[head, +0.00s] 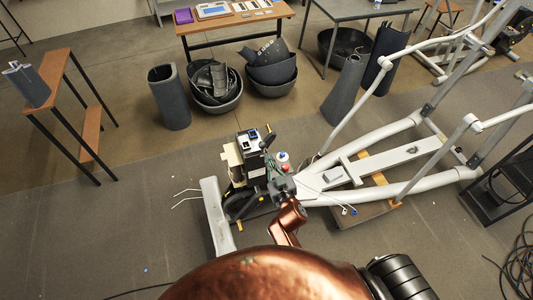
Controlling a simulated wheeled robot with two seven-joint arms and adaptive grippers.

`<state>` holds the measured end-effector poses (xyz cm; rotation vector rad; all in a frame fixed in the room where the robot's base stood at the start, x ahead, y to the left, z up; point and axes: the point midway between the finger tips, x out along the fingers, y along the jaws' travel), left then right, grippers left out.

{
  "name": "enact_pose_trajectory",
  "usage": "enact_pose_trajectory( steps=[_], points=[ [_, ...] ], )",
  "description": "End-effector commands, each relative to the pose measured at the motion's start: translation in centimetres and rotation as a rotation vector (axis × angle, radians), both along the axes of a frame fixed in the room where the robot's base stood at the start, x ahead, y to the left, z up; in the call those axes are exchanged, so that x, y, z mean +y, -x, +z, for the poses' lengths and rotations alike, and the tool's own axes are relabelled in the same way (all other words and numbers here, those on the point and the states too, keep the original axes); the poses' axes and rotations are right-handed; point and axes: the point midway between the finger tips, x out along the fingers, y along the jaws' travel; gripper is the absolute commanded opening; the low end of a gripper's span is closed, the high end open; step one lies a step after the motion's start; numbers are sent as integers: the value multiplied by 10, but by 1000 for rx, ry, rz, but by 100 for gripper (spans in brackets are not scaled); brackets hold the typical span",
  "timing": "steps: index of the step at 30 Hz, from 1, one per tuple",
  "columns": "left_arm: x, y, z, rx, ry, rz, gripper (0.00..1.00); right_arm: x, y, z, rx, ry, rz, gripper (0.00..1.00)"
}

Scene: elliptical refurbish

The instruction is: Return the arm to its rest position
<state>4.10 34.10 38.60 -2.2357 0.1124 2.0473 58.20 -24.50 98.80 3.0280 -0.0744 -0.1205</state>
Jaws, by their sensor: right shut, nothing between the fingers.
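My right gripper (277,178) is dark and small in the middle of the head view, beyond a copper link of my right arm (289,220). It is shut with nothing between its fingers. It appears over or beside the exposed drive unit (250,158) at the front of a partly dismantled elliptical machine (385,165); whether it touches cannot be told. A white-and-red round part (282,157) shows just behind the gripper. A large copper part of my body covers the bottom centre and hides the floor there. My left gripper does not show.
A narrow wooden table (55,75) stands at left. Dark tubs (215,100) and a grey cylinder (168,97) stand before the back workbench (235,22). A black rack (500,185) and coiled cable (520,265) are at right. Loose wires lie by the machine.

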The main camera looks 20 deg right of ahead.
Motion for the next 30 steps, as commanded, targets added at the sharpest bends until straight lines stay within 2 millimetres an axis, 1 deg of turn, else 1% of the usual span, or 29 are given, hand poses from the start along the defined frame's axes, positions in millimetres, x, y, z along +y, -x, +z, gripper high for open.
enact_pose_trajectory(
  steps=[3, 17, 20, 23, 25, 26, 27, 29, 30],
  points=[
    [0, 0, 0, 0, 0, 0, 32, 0, 5, 1, -1, -1, 0, 0],
    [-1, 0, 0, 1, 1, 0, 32, 0, 4, 1, -2, 0, 0, 0],
    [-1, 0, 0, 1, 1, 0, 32, 1, 4, -5, 9, 0, 2, 0],
    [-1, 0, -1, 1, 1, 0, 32, 2, 6, -34, 56, 2, 10, 0],
    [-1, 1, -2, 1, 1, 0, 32, 3, 9, -71, 115, 2, 20, 0],
    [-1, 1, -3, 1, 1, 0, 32, 4, 12, -91, 147, 3, 26, 0],
    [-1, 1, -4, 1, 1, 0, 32, 4, 17, -118, 192, 3, 33, 0],
    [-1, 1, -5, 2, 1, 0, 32, 4, 28, -162, 264, 5, 43, 0],
    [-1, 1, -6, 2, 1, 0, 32, 4, 36, -190, 311, 6, 49, 0]
  ],
)
